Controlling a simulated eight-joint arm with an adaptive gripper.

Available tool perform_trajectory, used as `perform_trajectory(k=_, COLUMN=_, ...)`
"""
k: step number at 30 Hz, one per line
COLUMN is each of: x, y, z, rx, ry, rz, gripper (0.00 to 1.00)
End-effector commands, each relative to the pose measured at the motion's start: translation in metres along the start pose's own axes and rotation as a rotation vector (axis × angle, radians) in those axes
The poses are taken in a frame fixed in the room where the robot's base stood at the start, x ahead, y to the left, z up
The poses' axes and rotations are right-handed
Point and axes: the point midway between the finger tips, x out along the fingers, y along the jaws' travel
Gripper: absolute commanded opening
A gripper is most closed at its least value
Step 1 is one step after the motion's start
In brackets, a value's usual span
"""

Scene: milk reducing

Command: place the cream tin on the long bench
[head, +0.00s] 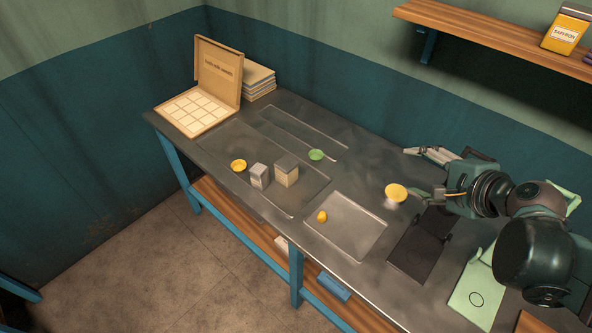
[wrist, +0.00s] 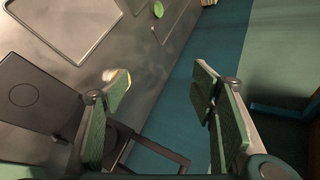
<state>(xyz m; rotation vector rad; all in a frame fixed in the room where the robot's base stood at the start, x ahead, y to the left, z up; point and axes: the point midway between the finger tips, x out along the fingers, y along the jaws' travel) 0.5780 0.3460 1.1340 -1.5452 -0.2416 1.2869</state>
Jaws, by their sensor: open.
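The long bench (head: 355,145) is a dark metal worktop on blue legs. Two small box-shaped containers stand upright on it at left centre: a smaller pale grey one (head: 259,176) and a larger one with a dark top and cream-tan sides (head: 287,171). I cannot tell which, if either, is the cream tin; no label is readable. My gripper (head: 410,172) is open and empty over the right part of the bench, well away from both boxes. Its two spread fingers also show in the wrist view (wrist: 160,85).
A yellow dish (head: 238,166), green dish (head: 316,154) and small yellow-orange item (head: 322,216) lie on the bench. An open box with a grid (head: 198,110) stands at the far left end. A dark stand (head: 422,240) sits below my gripper; a wall shelf (head: 480,32) is above.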

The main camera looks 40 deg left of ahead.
Motion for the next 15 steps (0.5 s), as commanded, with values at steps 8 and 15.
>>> perform_trajectory(k=8, x=0.060, y=-0.008, z=0.028, rx=0.171, ry=-0.117, rz=-0.059, gripper=0.57)
perform_trajectory(k=15, x=0.106, y=-0.011, z=0.055, rx=0.326, ry=-0.223, rz=-0.094, gripper=0.57)
